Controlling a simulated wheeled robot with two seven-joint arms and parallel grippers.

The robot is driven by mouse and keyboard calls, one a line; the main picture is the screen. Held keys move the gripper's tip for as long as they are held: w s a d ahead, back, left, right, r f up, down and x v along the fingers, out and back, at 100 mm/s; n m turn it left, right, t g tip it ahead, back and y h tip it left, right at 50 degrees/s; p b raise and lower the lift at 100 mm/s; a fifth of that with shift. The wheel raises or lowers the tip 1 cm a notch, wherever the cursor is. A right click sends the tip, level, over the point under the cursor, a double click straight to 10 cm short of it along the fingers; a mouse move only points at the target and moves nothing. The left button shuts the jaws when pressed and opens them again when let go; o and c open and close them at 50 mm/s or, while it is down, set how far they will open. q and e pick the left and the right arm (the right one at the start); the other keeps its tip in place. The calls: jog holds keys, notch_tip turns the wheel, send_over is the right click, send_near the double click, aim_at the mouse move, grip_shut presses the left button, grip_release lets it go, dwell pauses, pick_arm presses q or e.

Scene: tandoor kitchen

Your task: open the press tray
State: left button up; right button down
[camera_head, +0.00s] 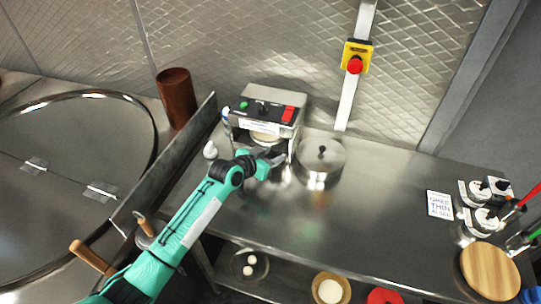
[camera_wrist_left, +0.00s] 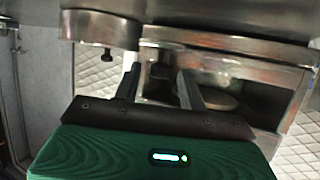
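The press (camera_head: 268,104) is a steel box with a green button and a red switch, at the back of the steel counter. A pale round plate (camera_head: 264,136) shows in its front opening, partly hidden by my arm; a round disc inside also shows in the left wrist view (camera_wrist_left: 222,97). I cannot make out the tray's edge or handle clearly. My left gripper (camera_head: 275,158) is at the front of the press opening. In the left wrist view its two fingers (camera_wrist_left: 158,72) are apart, pointing into the opening, with nothing clearly between them. My right gripper is not in view.
A lidded steel pot (camera_head: 321,163) stands close right of the press. A brown cylinder (camera_head: 177,97) and an upright metal panel (camera_head: 172,155) are on the left. A red emergency button (camera_head: 355,64) hangs on the wall. The counter's middle right is clear.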

pick_arm(q)
grip_shut()
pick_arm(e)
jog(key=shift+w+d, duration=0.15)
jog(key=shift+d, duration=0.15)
